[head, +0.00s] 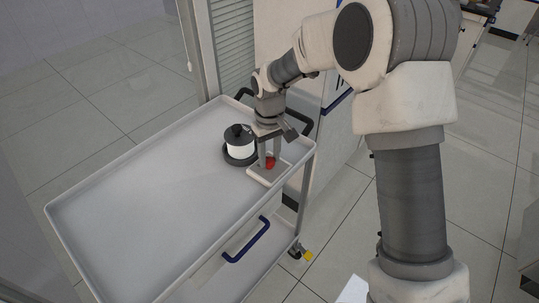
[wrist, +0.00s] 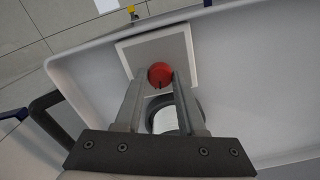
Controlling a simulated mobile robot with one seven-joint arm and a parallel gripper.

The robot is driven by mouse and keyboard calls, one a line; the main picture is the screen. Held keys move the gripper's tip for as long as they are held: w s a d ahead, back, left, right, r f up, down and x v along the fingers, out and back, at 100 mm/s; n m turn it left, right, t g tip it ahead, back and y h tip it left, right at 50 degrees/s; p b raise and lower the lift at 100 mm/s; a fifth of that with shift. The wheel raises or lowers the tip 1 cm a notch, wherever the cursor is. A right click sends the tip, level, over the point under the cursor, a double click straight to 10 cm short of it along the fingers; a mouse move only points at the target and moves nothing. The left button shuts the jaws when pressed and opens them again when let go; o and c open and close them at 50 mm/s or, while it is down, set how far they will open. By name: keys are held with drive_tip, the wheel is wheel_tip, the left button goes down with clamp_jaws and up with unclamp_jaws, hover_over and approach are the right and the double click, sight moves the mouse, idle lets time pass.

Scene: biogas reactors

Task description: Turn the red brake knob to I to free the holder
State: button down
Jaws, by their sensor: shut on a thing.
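The red brake knob (head: 270,162) sits on a pale square plate (head: 257,176) at the cart tray's near right corner. In the wrist view the round knob (wrist: 160,73) shows between the fingertips, with a small dark mark at its lower edge; no I label is legible. My gripper (head: 268,157) points down over the plate and is shut on the knob; its fingers (wrist: 160,80) lie on the knob's left and right sides. Beside the plate stands the holder, a dark ring (head: 240,160) around a white vessel (head: 240,149) with a black lid.
The grey cart tray (head: 140,195) has a raised rim and is bare on its left and near side. A white cabinet and a slatted panel (head: 228,45) stand behind the cart.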

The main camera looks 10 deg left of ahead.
sight(270, 160)
drive_tip(key=shift+m, duration=1.7)
drive_tip(key=c, duration=0.5)
unclamp_jaws()
drive_tip(key=shift+r, duration=0.1)
wheel_tip(270, 160, up, 17)
drive_tip(key=p, duration=0.2)
drive_tip(key=shift+r+p, duration=0.2)
drive_tip(key=shift+p, duration=0.2)
